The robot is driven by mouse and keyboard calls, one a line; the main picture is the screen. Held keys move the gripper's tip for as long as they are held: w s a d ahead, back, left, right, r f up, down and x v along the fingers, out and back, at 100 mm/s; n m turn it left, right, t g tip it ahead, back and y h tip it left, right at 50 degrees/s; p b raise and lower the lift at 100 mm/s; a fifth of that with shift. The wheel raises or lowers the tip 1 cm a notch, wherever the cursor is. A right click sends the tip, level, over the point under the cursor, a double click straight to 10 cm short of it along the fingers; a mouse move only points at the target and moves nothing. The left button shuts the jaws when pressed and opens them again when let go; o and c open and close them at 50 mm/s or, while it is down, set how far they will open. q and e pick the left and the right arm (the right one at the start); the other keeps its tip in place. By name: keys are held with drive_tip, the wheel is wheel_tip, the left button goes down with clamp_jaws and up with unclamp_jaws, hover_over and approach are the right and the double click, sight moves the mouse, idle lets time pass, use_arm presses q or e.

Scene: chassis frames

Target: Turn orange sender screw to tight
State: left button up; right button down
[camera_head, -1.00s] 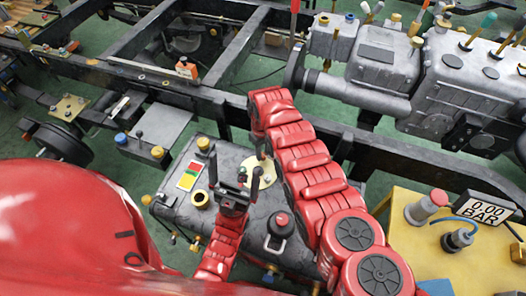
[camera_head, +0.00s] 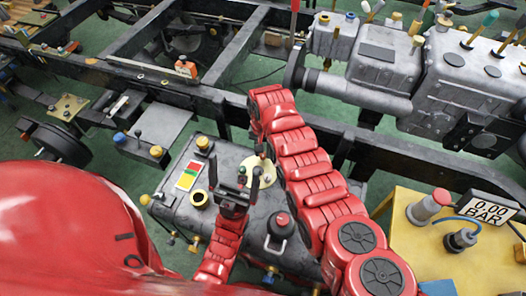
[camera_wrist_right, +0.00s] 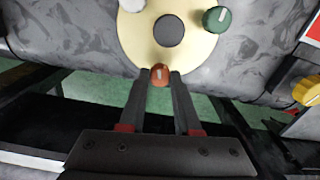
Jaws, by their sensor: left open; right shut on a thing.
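The orange sender screw (camera_wrist_right: 160,75) sits at the lower rim of the round cream sender plate (camera_wrist_right: 140,40), clearest in the right wrist view. My right gripper (camera_wrist_right: 160,80) is shut on it, one dark finger on each side. A small light mark shows on the screw's face. In the head view the sender plate (camera_head: 268,180) is on the grey tank, partly covered by my grippers and right arm; the orange screw and right gripper cannot be made out there. My left gripper (camera_head: 248,178) is open and empty, above the tank near the plate.
A green screw (camera_wrist_right: 217,19) and a dark centre disc (camera_wrist_right: 169,31) share the plate. Dark chassis rails (camera_head: 400,165) run behind. A yellow bench (camera_head: 405,225) with a pressure display (camera_head: 488,208) stands right.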

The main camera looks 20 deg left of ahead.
drive_tip(key=shift+m+b, duration=0.3)
drive_tip(key=shift+m, duration=1.6)
drive_tip(key=c, duration=0.6)
unclamp_jaws()
wheel_tip(320, 180, up, 10)
wheel_tip(320, 180, up, 7)
drive_tip(key=p, duration=0.4)
hover_over(263, 154)
drive_tip(key=shift+r, duration=0.15)
